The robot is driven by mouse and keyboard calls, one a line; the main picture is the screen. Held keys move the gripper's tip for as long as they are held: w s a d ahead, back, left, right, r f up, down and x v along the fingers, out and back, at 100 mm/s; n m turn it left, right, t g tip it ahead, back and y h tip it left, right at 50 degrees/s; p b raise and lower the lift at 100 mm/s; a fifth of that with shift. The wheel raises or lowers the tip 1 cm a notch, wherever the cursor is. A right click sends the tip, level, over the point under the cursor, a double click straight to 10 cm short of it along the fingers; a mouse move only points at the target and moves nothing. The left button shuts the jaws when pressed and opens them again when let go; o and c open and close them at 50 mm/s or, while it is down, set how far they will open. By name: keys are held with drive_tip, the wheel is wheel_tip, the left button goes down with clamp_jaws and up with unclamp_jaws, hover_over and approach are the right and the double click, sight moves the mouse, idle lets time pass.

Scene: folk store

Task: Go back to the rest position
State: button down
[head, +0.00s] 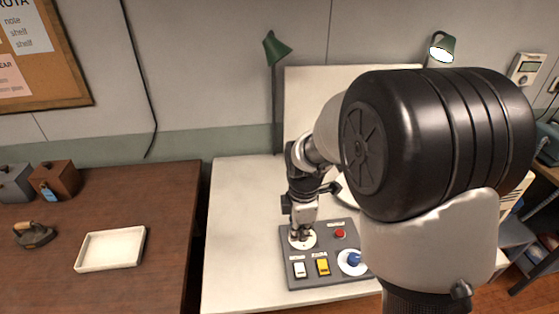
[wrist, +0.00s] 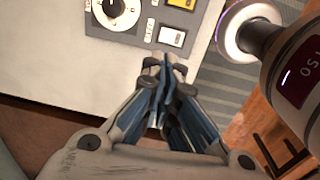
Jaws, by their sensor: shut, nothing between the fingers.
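My gripper (head: 302,236) points down over the left part of a grey control panel (head: 323,228) on a white table. Its fingers are shut and empty in the wrist view (wrist: 163,75). In the head view the fingertips are in front of a pale round part of the panel; I cannot tell whether they touch it. The panel carries a white switch (head: 300,269), a yellow switch (head: 322,265), a red button (head: 340,234) and a blue knob (head: 354,259) on a white dial. My arm hides the table's right side.
A green lamp (head: 277,48) stands behind the white table (head: 233,235). A brown table (head: 165,210) at left holds a white tray (head: 110,249), an old iron (head: 34,234) and small boxes (head: 55,180). A dark gap separates the tables.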

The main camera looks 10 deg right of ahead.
drive_tip(key=s+d+r+m+t, duration=0.1)
drive_tip(key=s+r+m+t, duration=0.1)
drive_tip(key=s+r+m, duration=0.6)
drive_tip(key=s+d+r+m+t, duration=0.1)
drive_tip(key=s+r+m+t, duration=0.1)
drive_tip(key=s+r+m, duration=0.6)
drive_tip(key=s+m, duration=0.2)
drive_tip(key=s, duration=0.4)
drive_tip(key=shift+s+d+r, duration=0.15)
drive_tip(key=shift+s+d, duration=0.05)
drive_tip(key=shift+s, duration=0.05)
